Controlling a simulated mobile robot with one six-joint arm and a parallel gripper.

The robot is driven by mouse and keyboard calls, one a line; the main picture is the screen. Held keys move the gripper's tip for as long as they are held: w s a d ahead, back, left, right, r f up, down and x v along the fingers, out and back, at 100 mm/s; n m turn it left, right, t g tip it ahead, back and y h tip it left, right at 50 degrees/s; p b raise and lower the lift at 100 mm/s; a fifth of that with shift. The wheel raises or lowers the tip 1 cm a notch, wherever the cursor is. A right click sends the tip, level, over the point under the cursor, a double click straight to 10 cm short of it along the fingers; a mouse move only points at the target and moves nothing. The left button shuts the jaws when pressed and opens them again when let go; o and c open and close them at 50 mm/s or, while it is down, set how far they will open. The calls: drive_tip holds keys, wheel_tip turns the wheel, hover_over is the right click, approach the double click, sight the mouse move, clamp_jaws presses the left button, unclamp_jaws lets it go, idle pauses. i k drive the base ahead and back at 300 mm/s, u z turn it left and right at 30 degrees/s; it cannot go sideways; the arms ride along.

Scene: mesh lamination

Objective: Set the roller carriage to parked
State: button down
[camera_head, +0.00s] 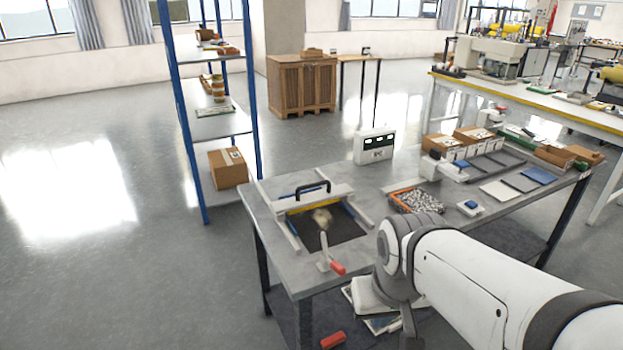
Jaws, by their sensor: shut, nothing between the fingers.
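The roller carriage (285,204) is a pale crossbar with a black arched handle (313,187). My gripper (408,322) is partly seen below my arm, beyond the bench's front edge. It is shut and empty, away from the carriage.
An orange bin of small parts (416,202) stands right of the bed, close behind my arm. A white display box (374,147) stands at the bench's back edge. Boxes and flat pads fill the right end. A blue-post shelf (205,125) stands behind left.

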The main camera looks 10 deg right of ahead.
sight(299, 204)
drive_tip(key=z, duration=0.2)
drive_tip(key=i, duration=0.9)
drive_tip(key=u, duration=0.25)
